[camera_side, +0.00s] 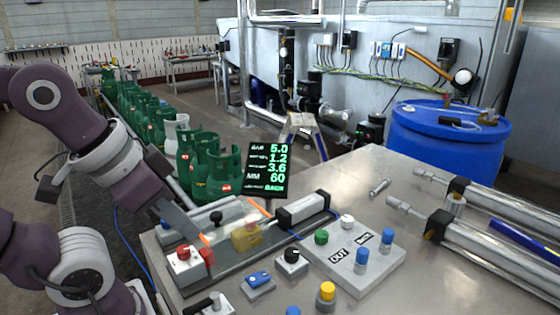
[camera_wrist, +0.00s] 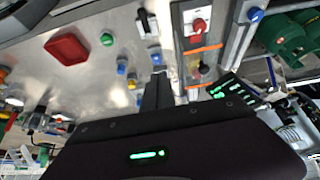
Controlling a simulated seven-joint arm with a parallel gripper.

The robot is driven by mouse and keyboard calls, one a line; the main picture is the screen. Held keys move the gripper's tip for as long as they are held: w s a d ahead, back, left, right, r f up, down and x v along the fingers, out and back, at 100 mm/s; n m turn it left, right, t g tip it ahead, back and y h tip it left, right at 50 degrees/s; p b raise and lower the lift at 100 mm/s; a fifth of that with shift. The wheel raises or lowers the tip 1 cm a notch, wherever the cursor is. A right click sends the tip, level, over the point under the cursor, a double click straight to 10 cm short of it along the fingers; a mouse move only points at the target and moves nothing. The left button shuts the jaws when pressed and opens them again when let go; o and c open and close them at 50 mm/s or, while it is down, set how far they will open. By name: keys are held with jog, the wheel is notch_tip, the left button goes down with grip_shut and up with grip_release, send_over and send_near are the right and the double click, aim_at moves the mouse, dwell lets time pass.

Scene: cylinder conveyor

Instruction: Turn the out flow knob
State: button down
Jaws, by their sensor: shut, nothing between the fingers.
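A grey control panel (camera_side: 375,273) on the metal table in the side view carries labels that read OUT and what looks like MAX. On it stand a green knob (camera_side: 321,237), a white knob (camera_side: 347,222) and two blue-capped knobs, one nearer the front (camera_side: 361,258) and one behind (camera_side: 387,239). I cannot tell for certain which is the out flow knob. In the wrist view my gripper's dark fingers (camera_wrist: 158,88) point at the table top.
Green gas bottles (camera_side: 224,172) line the conveyor.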

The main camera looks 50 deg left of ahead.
dwell(0.3)
jog(key=c, duration=2)
grip_release()
jog(key=o, duration=0.9)
jog(key=w+m, duration=0.2)
jog(key=w, duration=0.1)
jog(key=w+r+m+g, duration=0.1)
jog(key=w+m, duration=0.1)
jog(key=w, duration=0.1)
jog(key=w+r+m+g, duration=0.1)
jog(key=w, duration=0.2)
jog(key=shift+w+d+r+m+y, duration=0.1)
jog(key=shift+d+r+m+y, duration=0.05)
jog(key=shift+m+y, duration=0.25)
jog(key=shift+c, duration=0.2)
jog(key=m+g, duration=0.3)
jog(key=m, duration=0.8)
send_over(322, 233)
jog(key=shift+h, duration=0.3)
jog(key=f, duration=0.8)
jog(key=shift+s+f, duration=0.3)
jog(key=shift+s, duration=0.05)
jog(key=shift+m+g, duration=0.3)
jog(key=f, duration=0.6)
jog(key=shift+w+f, duration=0.3)
jog(key=shift+f, duration=0.55)
grip_shut()
